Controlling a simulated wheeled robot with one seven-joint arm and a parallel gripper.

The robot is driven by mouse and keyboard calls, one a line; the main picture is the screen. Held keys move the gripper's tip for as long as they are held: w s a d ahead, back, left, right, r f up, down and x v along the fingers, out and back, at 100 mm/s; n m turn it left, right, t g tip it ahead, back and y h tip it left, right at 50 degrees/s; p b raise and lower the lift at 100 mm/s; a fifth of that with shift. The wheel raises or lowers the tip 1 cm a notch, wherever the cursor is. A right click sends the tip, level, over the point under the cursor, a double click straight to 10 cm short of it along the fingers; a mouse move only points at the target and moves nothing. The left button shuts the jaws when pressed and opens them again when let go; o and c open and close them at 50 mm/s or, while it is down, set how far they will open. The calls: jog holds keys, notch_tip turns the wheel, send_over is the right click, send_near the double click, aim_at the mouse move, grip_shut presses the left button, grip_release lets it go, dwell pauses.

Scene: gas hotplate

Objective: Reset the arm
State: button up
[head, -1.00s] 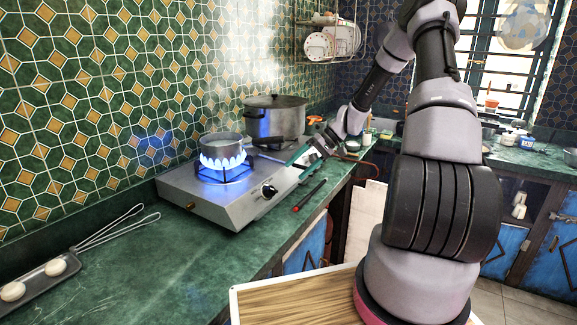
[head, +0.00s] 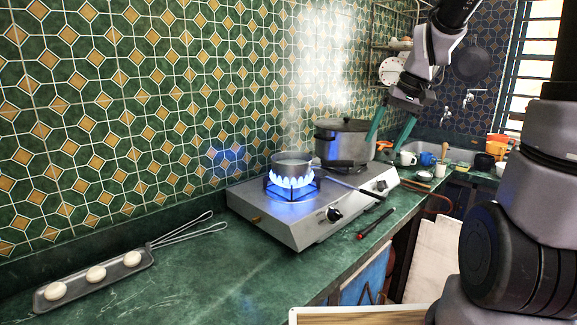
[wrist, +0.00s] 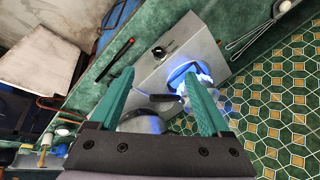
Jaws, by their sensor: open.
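My gripper (head: 388,142) is raised at the upper right of the head view, with its two teal fingers apart, pointing down and empty. In the picture it overlaps the right side of a large lidded pot (head: 343,140), and I cannot tell the distance between them. The wrist view shows the open fingers (wrist: 158,78) with nothing held. A small pan (head: 291,165) sits on the lit front burner of the gas hotplate (head: 290,222), over blue flames (head: 290,182).
A dark tray (head: 75,292) with three pale round pieces and a wire utensil (head: 185,229) lie at the left. A black and red stick (head: 375,224) lies before the hotplate. Mugs (head: 408,158) stand near the sink.

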jog(key=s+r+m+t, duration=0.1)
jog(key=s+r+t, duration=0.1)
jog(key=s+r, duration=0.2)
jog(key=s+r+m+t+h, duration=0.1)
jog(key=s+r, duration=0.4)
jog(key=s, duration=0.6)
jog(key=shift+s+d+r+m+t, duration=0.2)
jog(key=shift+d+m+t, duration=0.1)
jog(key=shift+m+t, duration=0.45)
